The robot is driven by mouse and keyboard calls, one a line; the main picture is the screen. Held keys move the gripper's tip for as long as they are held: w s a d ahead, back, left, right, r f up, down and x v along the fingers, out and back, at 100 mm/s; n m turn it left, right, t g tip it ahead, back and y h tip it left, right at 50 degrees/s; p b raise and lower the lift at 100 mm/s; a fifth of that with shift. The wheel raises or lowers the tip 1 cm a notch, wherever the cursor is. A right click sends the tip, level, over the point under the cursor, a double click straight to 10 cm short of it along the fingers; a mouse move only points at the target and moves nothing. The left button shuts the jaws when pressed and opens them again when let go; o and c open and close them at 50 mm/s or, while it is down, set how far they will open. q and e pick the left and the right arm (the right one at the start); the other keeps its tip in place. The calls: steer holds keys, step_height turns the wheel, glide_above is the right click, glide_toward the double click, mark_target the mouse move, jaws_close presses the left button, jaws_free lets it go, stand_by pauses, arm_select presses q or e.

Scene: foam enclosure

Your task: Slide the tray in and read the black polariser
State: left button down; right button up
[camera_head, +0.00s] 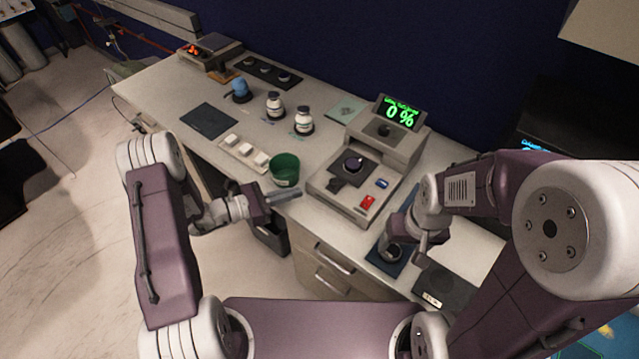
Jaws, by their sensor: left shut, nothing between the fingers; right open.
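I cannot tell for certain that this piece is the black polariser. My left gripper (294,194) is shut and empty, at the bench's front edge left of the instrument and apart from the tray. My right gripper (408,246) is open, low over a dark blue mat (376,262) right of the instrument, partly hiding a round item there.
A green cup (285,170) stands close to my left gripper. Red (367,202) and blue (382,183) buttons sit on the instrument's front. White-capped bottles (303,121), a blue item (240,90) and a dark mat (209,120) lie farther back. A dark plate (445,288) lies at the right.

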mark_target(350, 158)
arm_select(q)
steer(key=p+x, duration=0.2)
steer(key=x, duration=0.6)
steer(key=shift+w+d, duration=0.15)
steer(key=shift+d, duration=0.2)
arm_select(e)
step_height(350, 158, up, 2)
steer(key=shift+r, duration=0.25)
